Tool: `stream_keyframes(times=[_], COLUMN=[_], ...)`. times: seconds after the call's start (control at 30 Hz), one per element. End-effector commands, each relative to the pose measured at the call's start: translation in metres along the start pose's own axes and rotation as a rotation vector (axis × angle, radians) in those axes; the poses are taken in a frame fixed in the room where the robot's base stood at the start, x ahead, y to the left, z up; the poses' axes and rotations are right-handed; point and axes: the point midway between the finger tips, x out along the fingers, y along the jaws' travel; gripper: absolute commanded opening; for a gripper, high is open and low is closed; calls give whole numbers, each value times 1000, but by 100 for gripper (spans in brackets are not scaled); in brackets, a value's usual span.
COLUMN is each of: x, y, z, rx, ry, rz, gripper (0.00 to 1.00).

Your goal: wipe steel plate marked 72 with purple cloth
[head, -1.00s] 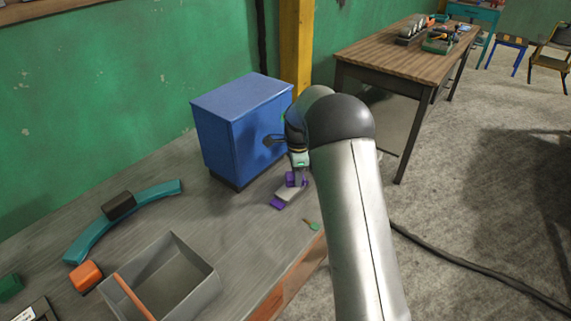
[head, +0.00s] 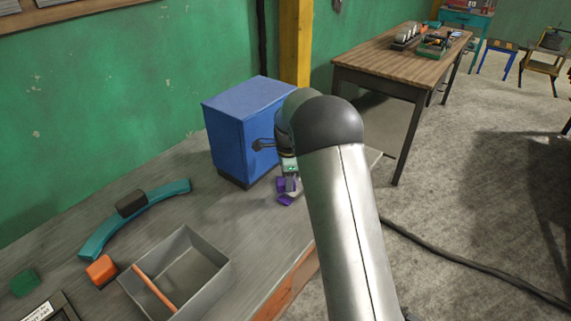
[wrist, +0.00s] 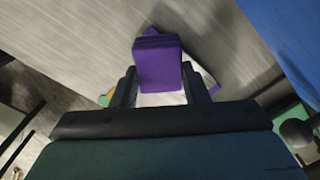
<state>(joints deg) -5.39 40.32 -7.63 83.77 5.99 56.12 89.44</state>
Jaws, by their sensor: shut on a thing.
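A purple cloth (wrist: 158,62), folded into a block, is between the two dark fingers of my gripper (wrist: 158,72) in the wrist view. My gripper is shut on it. A pale plate with a purple edge (wrist: 206,76) lies behind and below the cloth, mostly hidden by the cloth and fingers. In the head view my gripper (head: 289,181) is low over the bench beside the blue cabinet, with purple (head: 286,200) showing at it. No marking 72 is readable. I cannot tell whether the cloth touches the plate.
The blue cabinet (head: 246,128) stands close left of my gripper. A grey tray with an orange bar (head: 207,264), a teal curved piece (head: 102,234) and an orange block (head: 101,270) are on the bench's left. The bench's front edge (head: 288,287) is near.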

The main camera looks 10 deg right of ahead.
Motion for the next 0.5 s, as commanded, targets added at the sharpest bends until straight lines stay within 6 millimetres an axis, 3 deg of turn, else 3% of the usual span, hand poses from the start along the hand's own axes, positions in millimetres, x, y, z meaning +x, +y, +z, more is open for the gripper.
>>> stream_keyframes(times=[0.5], x=[-48], y=[0], z=[-4], rx=[6], ry=[1], rz=[3], gripper=[16])
